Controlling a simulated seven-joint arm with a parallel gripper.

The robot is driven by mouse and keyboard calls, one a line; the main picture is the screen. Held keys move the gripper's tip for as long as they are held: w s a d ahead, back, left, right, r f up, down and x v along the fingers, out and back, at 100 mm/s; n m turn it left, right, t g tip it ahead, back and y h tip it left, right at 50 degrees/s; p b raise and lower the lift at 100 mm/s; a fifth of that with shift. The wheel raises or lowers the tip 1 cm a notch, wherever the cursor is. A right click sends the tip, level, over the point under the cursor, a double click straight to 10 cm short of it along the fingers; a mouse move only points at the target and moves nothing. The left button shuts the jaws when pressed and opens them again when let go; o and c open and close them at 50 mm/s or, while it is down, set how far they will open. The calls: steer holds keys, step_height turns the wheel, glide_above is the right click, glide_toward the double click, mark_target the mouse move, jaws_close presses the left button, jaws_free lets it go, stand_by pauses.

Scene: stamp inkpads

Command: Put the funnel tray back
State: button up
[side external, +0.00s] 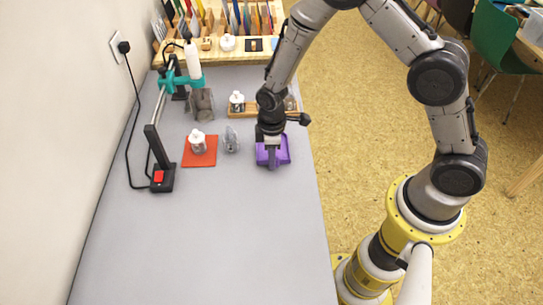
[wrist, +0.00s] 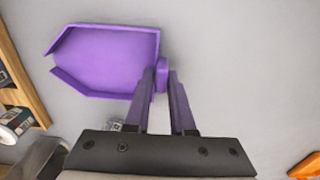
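The purple funnel tray (side external: 281,151) is a shallow scoop with raised walls and a tapering end, at the right side of the grey table. In the wrist view the tray (wrist: 108,62) lies upper left, its tapering end pointing left. A short purple handle at its right end sits between my fingertips. My gripper (side external: 270,155) points down at the tray; in the wrist view its fingers (wrist: 162,80) are close together, one on each side of the handle, with little gap. I cannot tell whether the tray is clear of the table.
A wooden holder with jars (side external: 237,102) stands just behind my gripper. To the left are a clear object (side external: 231,140), an orange-red mat (side external: 208,159) with a white-capped jar (side external: 197,141), and a stand with a teal clamp (side external: 182,80). The table front is clear.

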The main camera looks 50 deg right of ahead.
steer(key=o, duration=0.3)
steer(key=shift+o, duration=0.2)
step_height(320, 180, up, 12)
steer(key=shift+r, duration=0.2)
steer(key=s+d+r+m+t, duration=0.2)
steer(key=s+d+r, duration=0.15)
steer(key=r, duration=0.55)
steer(key=s+d+r+m+t, duration=0.1)
steer(key=s+r+m, duration=0.2)
steer(key=s, duration=0.6)
steer(key=s+d+r+m+t, duration=0.2)
steer(key=s+r+m, duration=0.2)
steer(key=s, duration=0.5)
steer(key=shift+s+d+r, duration=0.25)
steer(key=shift+d+r, duration=0.05)
steer(key=shift+r, duration=0.65)
